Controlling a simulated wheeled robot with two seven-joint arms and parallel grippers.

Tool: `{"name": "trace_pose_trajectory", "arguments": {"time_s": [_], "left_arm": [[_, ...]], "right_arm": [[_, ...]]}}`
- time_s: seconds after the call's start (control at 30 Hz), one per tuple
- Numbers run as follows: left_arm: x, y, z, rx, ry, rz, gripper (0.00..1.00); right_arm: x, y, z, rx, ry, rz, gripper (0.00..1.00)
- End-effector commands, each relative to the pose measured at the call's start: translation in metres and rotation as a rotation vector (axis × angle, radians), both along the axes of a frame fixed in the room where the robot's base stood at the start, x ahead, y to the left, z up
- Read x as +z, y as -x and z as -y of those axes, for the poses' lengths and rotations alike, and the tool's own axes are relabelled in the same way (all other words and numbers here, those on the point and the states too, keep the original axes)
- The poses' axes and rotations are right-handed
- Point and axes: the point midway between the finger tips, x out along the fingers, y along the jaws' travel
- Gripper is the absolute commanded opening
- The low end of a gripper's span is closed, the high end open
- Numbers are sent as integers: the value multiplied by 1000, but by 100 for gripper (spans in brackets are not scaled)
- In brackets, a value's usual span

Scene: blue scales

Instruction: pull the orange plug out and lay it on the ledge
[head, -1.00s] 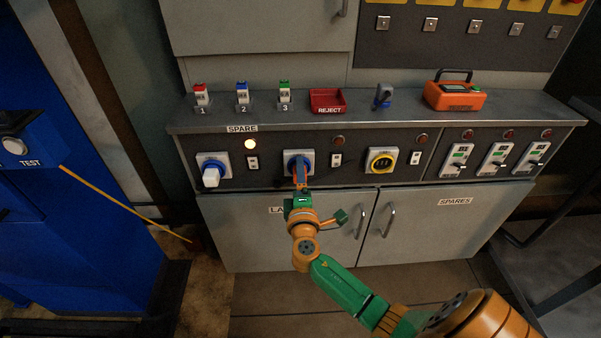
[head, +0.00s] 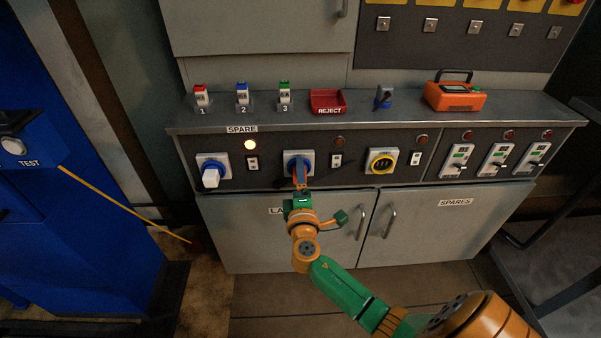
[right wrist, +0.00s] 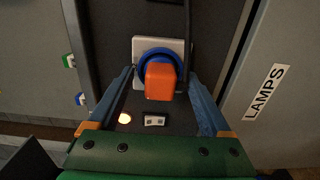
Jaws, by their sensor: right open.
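The orange plug (right wrist: 160,82) sits in a blue round socket (right wrist: 151,57) on a white plate, in the right wrist view. In the head view the same socket (head: 291,160) is the middle one on the panel, and my gripper mostly hides the plug. My right gripper (right wrist: 166,84) is open, with one finger on each side of the plug and visible gaps between. It also shows in the head view (head: 300,178). The ledge (head: 365,115) is the grey top above the sockets. My left gripper is not in view.
On the ledge stand several small labelled blocks, a red REJECT tray (head: 327,101), a blue-grey plug (head: 383,97) and an orange case (head: 454,95). A white plug (head: 211,178) fills the left socket. A yellow socket (head: 382,161) is at right. Free ledge lies between these things.

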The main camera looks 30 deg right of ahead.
Motion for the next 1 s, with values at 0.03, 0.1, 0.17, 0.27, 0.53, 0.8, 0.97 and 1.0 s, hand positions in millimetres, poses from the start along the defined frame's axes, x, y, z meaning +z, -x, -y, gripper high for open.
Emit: {"name": "trace_pose_trajectory", "arguments": {"time_s": [0.03,0.1,0.17,0.27,0.53,0.8,0.97,1.0], "left_arm": [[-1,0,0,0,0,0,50],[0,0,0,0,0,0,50],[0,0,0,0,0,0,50],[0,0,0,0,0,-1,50],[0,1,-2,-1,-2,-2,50],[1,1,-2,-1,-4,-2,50],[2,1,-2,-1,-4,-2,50],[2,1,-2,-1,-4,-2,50]], "right_arm": [[-1,0,0,0,-1,1,82],[0,0,0,0,0,0,82],[0,0,0,0,0,0,82],[0,0,0,0,0,0,56],[0,0,0,0,0,0,0],[0,3,-2,0,1,-1,0],[0,8,-5,1,0,-1,0],[0,10,-6,1,0,-1,0]]}}
